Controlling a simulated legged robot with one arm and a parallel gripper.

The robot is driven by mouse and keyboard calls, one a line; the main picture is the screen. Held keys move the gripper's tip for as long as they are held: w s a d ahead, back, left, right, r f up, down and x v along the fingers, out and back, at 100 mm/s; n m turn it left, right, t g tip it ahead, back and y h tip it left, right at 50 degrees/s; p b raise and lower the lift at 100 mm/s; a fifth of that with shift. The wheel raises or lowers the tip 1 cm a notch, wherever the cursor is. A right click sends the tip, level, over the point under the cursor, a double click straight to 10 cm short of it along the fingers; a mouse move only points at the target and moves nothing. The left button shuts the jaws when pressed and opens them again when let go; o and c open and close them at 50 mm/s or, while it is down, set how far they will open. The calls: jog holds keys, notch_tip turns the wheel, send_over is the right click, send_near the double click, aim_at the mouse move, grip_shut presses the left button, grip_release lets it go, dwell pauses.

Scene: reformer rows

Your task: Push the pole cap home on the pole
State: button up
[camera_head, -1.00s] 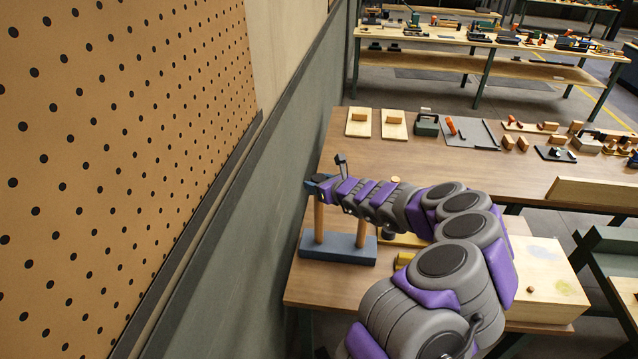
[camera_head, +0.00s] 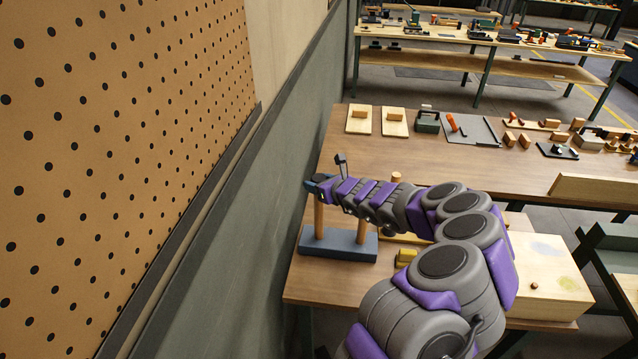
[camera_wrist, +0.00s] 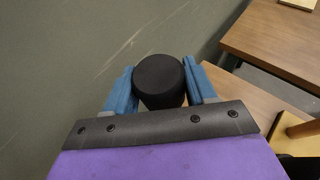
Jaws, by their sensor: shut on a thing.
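My gripper (camera_head: 318,186) is at the top of the left wooden pole (camera_head: 318,217), close to the wall. In the wrist view my gripper (camera_wrist: 160,92) has its blue fingers on either side of a black round cap (camera_wrist: 160,75) and is shut on it. The pole stands upright in a blue-grey base (camera_head: 338,244) with a second wooden pole (camera_head: 361,230) to its right. The gripper hides the cap in the head view, and the cap hides the pole top in the wrist view. I cannot tell how far the cap sits on the pole.
The green-grey wall (camera_head: 250,240) runs close along the left.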

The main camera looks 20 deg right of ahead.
jog(key=shift+f, duration=0.15)
jog(key=o, duration=1.1)
jog(key=p+v, duration=0.1)
jog(key=v, duration=1.6)
jog(key=shift+s, duration=0.1)
jog(key=shift+d, duration=0.1)
